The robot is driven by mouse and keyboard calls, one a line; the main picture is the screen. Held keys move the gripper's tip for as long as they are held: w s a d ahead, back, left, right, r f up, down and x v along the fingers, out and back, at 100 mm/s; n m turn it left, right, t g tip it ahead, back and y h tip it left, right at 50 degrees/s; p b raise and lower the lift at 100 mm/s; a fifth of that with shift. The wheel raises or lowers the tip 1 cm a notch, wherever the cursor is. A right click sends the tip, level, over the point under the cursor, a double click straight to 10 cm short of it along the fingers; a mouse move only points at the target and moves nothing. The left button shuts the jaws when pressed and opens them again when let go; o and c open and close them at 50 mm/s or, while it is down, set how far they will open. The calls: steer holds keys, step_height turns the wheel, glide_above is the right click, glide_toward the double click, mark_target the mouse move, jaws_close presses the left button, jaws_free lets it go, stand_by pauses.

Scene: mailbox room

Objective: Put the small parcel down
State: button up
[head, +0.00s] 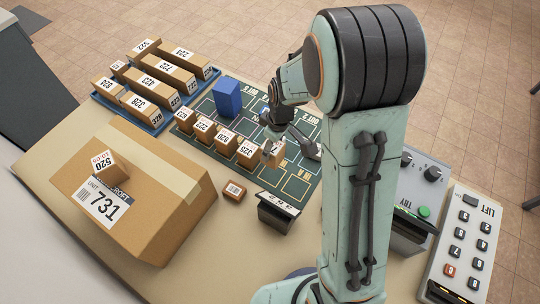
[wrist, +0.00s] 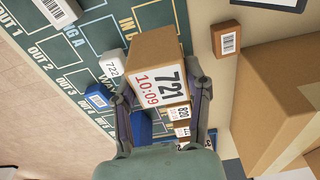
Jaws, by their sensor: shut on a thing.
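My gripper (head: 273,150) is shut on a small brown parcel (head: 279,153) at the right end of a row of parcels on the green mat (head: 296,187). In the wrist view, my gripper's fingers (wrist: 160,88) stand on both sides of the parcel (wrist: 155,48), whose label reads 721 and 10:09. The arm and fingers partly hide it in the head view. I cannot tell whether its underside touches the mat.
Several parcels (head: 226,136) stand in a row left of my gripper. A blue block (head: 228,97) stands behind them. A filled blue tray (head: 150,124) is at the back left. A large box (head: 150,185), small flat box (head: 234,191) and dark display stand (head: 278,213) are nearer.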

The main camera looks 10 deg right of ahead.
step_height(320, 180, up, 2)
steer(key=shift+r, duration=0.1)
steer(key=shift+s, duration=0.25)
steer(key=s+a+r+n+g, duration=0.1)
steer(key=s+a+r+n, duration=0.3)
steer(key=s+a+r, duration=0.45)
steer(key=s+a+r+n, duration=0.55)
steer(key=a+r, duration=0.35)
steer(key=a, duration=0.3)
glide_above(131, 200)
steer(key=shift+m, duration=0.25)
steer(key=f, duration=0.8)
steer(key=shift+s+d+f, duration=0.2)
steer(key=shift+d+f, duration=0.1)
steer(key=shift+f, duration=0.05)
steer(key=shift+w+a+f, duration=0.15)
steer(key=shift+f, duration=0.15)
steer(key=shift+w+a+f, duration=0.1)
steer(key=shift+f, duration=1.55)
